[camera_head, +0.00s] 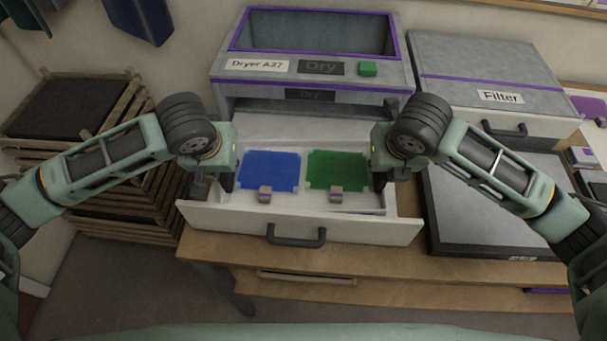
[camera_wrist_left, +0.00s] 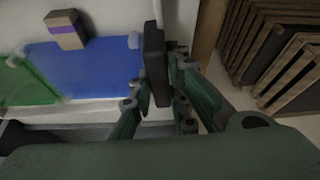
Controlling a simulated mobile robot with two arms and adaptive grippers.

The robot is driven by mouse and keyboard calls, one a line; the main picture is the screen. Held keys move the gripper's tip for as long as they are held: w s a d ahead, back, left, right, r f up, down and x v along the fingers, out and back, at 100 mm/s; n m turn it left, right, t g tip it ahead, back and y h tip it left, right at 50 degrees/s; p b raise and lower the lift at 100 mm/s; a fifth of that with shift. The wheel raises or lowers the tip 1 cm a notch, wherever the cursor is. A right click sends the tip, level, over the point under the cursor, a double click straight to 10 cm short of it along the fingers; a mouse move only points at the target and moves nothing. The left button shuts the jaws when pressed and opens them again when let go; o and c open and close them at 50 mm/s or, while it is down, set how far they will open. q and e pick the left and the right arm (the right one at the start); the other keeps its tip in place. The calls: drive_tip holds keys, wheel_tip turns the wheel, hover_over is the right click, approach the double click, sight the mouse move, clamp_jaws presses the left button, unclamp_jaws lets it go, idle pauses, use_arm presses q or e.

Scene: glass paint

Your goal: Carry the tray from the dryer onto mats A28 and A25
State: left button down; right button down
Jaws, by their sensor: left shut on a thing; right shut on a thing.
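The dryer (camera_head: 316,60), labelled Dryer A27, has its white drawer (camera_head: 370,226) pulled out. In the drawer lies the pale tray (camera_head: 350,208), bearing a blue sheet (camera_head: 270,171) and a green sheet (camera_head: 337,169), each with a small block at its front edge. My left gripper (camera_head: 228,180) is shut at the tray's left end, and my right gripper (camera_head: 378,178) is shut at its right end. In the left wrist view the fingers (camera_wrist_left: 158,90) are beside the blue sheet (camera_wrist_left: 90,70); the exact grip is partly hidden. Mats A28 and A25 cannot be made out.
A filter box (camera_head: 490,75) and a grey panel (camera_head: 500,205) with a dark edge stand right of the dryer. Wooden racks (camera_head: 85,110) stand at the left.

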use_arm(q)
drive_tip(key=shift+r, duration=0.2)
use_arm(e)
drive_tip(key=shift+r, duration=0.2)
